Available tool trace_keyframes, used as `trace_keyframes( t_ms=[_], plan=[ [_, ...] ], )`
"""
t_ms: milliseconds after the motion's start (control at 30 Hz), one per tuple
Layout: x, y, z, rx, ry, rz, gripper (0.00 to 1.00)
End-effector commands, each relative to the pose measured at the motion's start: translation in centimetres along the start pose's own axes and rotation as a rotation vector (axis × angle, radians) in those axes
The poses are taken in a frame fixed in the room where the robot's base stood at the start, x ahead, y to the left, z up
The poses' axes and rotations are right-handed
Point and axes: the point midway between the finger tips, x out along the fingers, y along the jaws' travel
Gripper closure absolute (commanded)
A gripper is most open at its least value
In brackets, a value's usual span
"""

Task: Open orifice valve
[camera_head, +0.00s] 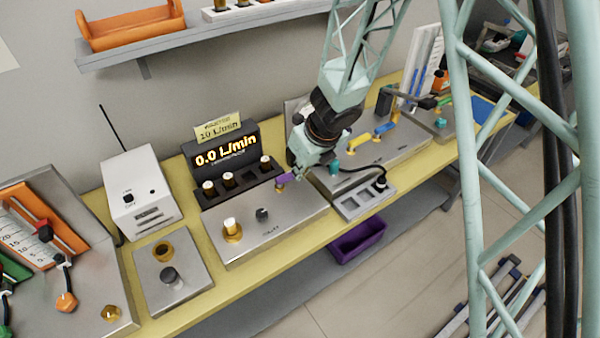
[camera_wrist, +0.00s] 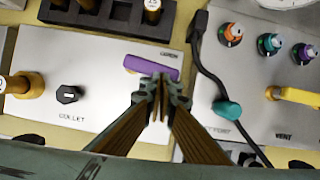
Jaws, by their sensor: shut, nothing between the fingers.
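A purple valve handle (camera_wrist: 145,66) lies crosswise on the steel panel with the collet knob, at the panel's right side in the wrist view. It also shows as a small purple bar (camera_head: 285,179) in the head view. A small label sits by its right end, too blurred to read surely. My gripper (camera_wrist: 162,82) is shut, and its fingertips overlap the right part of the handle in the wrist view. I cannot tell whether they touch it. In the head view my gripper (camera_head: 298,174) is just right of the handle. The handle's base is hidden.
A black collet knob (camera_wrist: 69,94) and brass fitting (camera_wrist: 22,85) stand left of the handle. A black rack (camera_wrist: 108,14) with vials is behind. Right are a teal connector (camera_wrist: 228,112) with a black cable and a yellow handle (camera_wrist: 296,96). The display (camera_head: 226,151) reads 0.0 L/min.

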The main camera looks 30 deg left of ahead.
Motion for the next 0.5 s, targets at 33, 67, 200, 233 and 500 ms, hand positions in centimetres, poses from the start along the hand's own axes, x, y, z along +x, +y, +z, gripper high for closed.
trace_keyframes(
  t_ms=[33,67,200,233,500],
  plan=[
    [0.0,0.0,0.0,0.0,0.0,0.0,1.0],
    [0.0,0.0,0.0,0.0,0.0,0.0,1.0],
    [0.0,0.0,-0.1,0.0,0.0,0.0,1.0],
    [0.0,0.0,-0.2,0.0,0.0,0.0,1.0],
    [-0.3,0.1,-1.1,0.001,0.0,0.0,1.0]
  ],
)
